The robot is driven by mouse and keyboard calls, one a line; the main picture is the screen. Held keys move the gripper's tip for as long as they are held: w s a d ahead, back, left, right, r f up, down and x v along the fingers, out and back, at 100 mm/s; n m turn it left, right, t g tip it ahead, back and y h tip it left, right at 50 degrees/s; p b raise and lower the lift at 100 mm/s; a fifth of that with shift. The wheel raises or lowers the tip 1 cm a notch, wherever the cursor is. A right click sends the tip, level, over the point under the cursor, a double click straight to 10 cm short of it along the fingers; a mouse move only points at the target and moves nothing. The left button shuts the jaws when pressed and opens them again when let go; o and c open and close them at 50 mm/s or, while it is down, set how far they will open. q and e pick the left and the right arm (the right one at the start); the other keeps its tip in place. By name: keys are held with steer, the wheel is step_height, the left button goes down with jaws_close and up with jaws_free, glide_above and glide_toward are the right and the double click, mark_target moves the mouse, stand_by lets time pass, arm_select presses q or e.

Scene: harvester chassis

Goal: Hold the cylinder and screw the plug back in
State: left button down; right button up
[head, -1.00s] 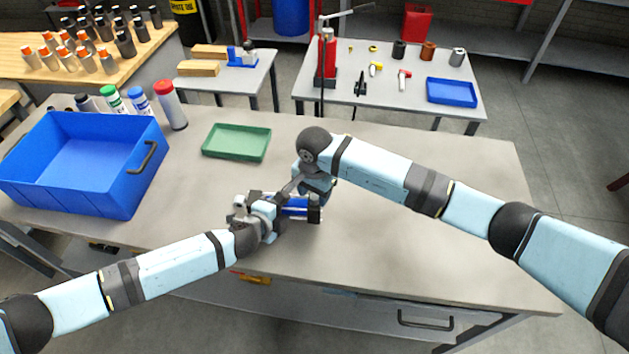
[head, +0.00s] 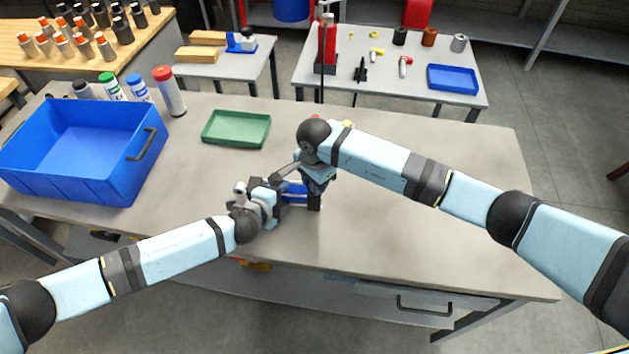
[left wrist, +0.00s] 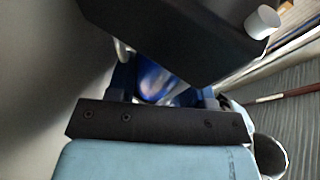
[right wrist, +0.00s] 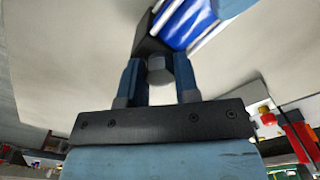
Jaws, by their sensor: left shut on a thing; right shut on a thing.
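The blue cylinder (head: 296,190) with a dark end block lies on the workbench, partly hidden by my arms in the head view. My left gripper (head: 276,196) is shut on the cylinder from its left side; in the left wrist view the shiny blue body (left wrist: 155,82) shows between the fingers. My right gripper (right wrist: 158,82) is shut on a grey hexagonal plug (right wrist: 158,70) at the cylinder's dark end block (right wrist: 150,40). The plug sits against or very close to the block; how deep it sits cannot be told. The plug is hidden in the head view.
A green tray (head: 236,143) lies behind the grippers. A large blue bin (head: 130,178) and several bottles (head: 168,95) stand at the left. The bench (head: 430,230) is clear at the right. A red-handled object (right wrist: 300,140) shows at the right wrist view's edge.

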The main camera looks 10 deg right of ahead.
arm_select(q)
steer(key=shift+s+f, duration=0.1)
arm_select(e)
steer(key=m, duration=0.6)
steer(key=shift+m, duration=0.4)
steer(key=m, duration=0.6)
steer(key=shift+f+m, duration=0.1)
steer(key=shift+m, duration=0.2)
steer(key=m, duration=0.6)
steer(key=shift+m, duration=0.4)
steer(key=m, duration=0.4)
steer(key=shift+m, duration=0.3)
steer(key=o, duration=1.1)
step_height(320, 180, up, 12)
steer(key=shift+r, duration=0.1)
